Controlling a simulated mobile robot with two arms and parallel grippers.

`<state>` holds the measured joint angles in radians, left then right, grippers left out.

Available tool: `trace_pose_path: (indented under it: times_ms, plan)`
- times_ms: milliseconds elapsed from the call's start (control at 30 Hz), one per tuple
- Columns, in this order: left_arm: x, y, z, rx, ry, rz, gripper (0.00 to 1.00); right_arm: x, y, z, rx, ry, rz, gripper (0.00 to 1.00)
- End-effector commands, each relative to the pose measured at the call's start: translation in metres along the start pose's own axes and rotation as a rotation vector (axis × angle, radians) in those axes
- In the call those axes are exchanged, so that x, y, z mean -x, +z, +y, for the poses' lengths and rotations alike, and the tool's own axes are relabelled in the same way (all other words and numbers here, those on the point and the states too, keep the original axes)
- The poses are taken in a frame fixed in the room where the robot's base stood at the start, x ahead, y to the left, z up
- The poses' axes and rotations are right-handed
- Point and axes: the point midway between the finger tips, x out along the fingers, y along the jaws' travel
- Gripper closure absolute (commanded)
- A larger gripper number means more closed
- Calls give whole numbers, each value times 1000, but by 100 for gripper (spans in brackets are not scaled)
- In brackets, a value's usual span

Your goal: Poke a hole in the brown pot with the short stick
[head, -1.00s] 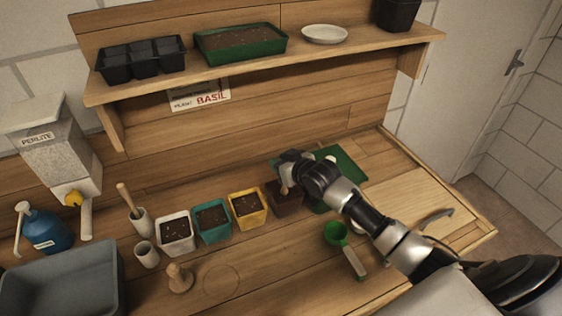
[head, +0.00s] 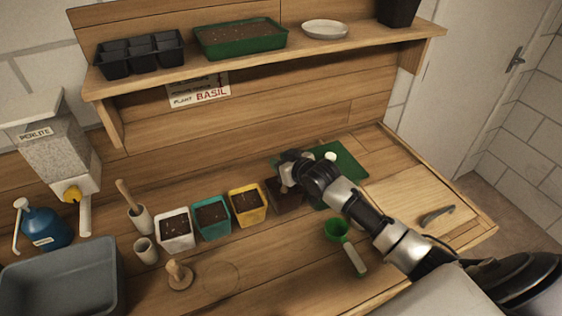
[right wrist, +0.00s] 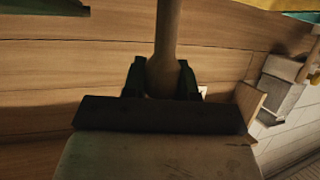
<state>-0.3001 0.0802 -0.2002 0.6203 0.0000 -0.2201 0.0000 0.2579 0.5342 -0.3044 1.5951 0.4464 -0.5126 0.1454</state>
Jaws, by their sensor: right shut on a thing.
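The brown pot (head: 285,203) stands at the right end of the row of pots and is partly covered by my gripper. My right gripper (head: 289,182) is right over it, at the pot's far side in the head view. In the right wrist view the right gripper (right wrist: 163,82) is shut on a pale wooden stick (right wrist: 168,35). The stick's tip is hidden in both views, so I cannot tell whether it is in the soil. My left gripper is not in view.
Yellow (head: 248,207), teal (head: 212,218) and white (head: 175,231) soil-filled pots stand left of the brown pot. Another stick (head: 126,193) stands in a white cup, beside an empty cup (head: 146,251). A green scoop (head: 345,243) lies in front; a green mat (head: 345,165) is behind.

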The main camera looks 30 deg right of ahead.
Motion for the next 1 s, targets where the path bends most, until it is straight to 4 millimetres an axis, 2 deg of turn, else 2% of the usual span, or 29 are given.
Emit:
trace_pose_path:
  times_ms: [1000]
  plan:
    - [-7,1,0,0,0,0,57,-5,12,0,0,0,0,96]
